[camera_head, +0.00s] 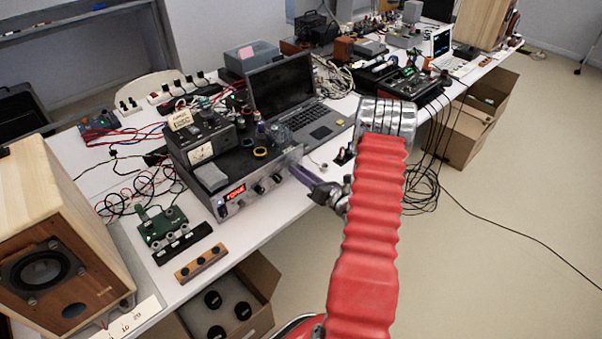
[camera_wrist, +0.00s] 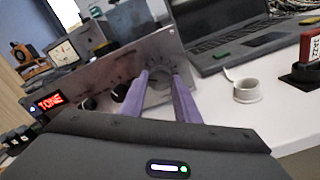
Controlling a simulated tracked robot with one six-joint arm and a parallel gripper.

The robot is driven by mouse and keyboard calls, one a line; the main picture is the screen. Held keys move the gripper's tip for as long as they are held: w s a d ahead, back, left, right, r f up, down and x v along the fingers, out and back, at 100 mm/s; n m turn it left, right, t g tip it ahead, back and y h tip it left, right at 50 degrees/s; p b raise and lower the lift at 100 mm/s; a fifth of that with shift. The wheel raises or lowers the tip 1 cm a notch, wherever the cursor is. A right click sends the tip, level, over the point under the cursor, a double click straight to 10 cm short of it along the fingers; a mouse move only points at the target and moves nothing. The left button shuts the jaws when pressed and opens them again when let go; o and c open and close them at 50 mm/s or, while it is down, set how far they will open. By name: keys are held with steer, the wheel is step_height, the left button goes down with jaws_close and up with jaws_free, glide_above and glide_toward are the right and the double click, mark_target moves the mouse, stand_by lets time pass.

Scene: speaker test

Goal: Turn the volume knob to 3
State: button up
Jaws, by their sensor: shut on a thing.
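A metal-fronted amplifier (camera_head: 238,203) stands on the bench; its front panel also shows in the wrist view (camera_wrist: 100,75). A large pale round knob (camera_wrist: 159,80) sits at the right part of the panel, with scale marks around it; the numbers are too small to read. My gripper (camera_wrist: 160,78) has its purple fingers on either side of this knob, shut on it. In the head view my gripper (camera_head: 294,170) reaches the panel's right end and hides the knob. The knob's pointer position cannot be told.
A red display (camera_wrist: 49,101) reads "TONE", with smaller dark knobs (camera_wrist: 120,92) beside it. A laptop (camera_head: 300,110) stands behind the amplifier. A small white cup-like ring (camera_wrist: 246,90) lies on the bench to the right. A wooden speaker (camera_head: 60,230) stands at the left.

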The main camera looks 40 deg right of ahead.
steer(key=shift+f+m, duration=0.1)
steer(key=shift+m, duration=0.4)
steer(key=o, duration=1)
steer(key=shift+o, duration=0.2)
steer(key=shift+s, duration=0.15)
steer(key=s, duration=1.3)
steer(key=shift+s+d, duration=0.25)
steer(key=shift+s, duration=0.05)
